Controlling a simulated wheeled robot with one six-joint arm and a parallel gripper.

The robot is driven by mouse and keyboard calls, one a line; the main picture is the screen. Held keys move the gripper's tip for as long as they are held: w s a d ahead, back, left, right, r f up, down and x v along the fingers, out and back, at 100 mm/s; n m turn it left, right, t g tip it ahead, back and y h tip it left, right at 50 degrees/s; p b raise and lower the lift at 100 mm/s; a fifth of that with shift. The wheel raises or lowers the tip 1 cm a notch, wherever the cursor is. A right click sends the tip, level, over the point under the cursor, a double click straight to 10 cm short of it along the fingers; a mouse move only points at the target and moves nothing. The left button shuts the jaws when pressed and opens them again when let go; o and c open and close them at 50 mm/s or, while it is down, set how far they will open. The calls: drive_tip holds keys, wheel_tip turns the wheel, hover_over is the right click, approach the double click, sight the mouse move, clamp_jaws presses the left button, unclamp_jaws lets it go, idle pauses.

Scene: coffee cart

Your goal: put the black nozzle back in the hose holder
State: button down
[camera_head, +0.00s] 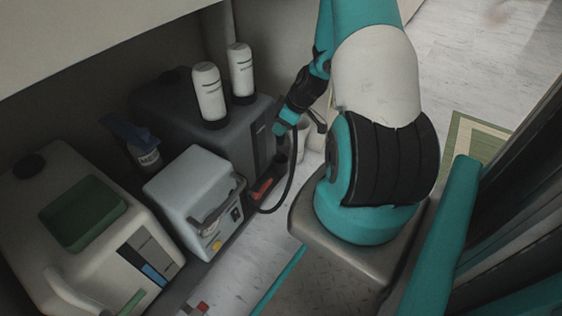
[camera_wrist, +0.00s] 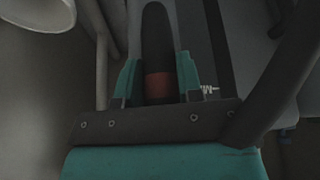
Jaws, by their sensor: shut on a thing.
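My gripper (camera_wrist: 158,78) is shut on the black nozzle (camera_wrist: 156,38), which has a dull red band between the teal fingers. In the head view my gripper (camera_head: 283,127) is at the right front edge of the dark grey machine, partly hidden by my arm. A black hose (camera_head: 291,180) hangs from near the gripper and loops down towards the machine's front. A small dark cup-like part (camera_head: 281,158) lies just below the gripper; I cannot tell whether it is the hose holder. The nozzle's tip is hard to make out.
The dark grey machine (camera_head: 165,110) carries two white bottles (camera_head: 208,92). A light blue-grey machine (camera_head: 190,190) and a cream machine with a green tray (camera_head: 83,213) stand to the left. A red item (camera_head: 262,187) lies low in front. A pale round rim (camera_wrist: 40,14) is close at upper left.

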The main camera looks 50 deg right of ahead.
wheel_tip(320, 180, down, 12)
drive_tip(key=b, duration=0.6)
drive_tip(key=shift+f, duration=0.25)
drive_tip(key=shift+r, duration=0.15)
drive_tip(key=c, duration=1.1)
unclamp_jaws()
drive_tip(key=shift+o, duration=0.2)
drive_tip(key=p+v, duration=0.7)
drive_tip(key=v, duration=0.5)
drive_tip(key=shift+p, duration=0.35)
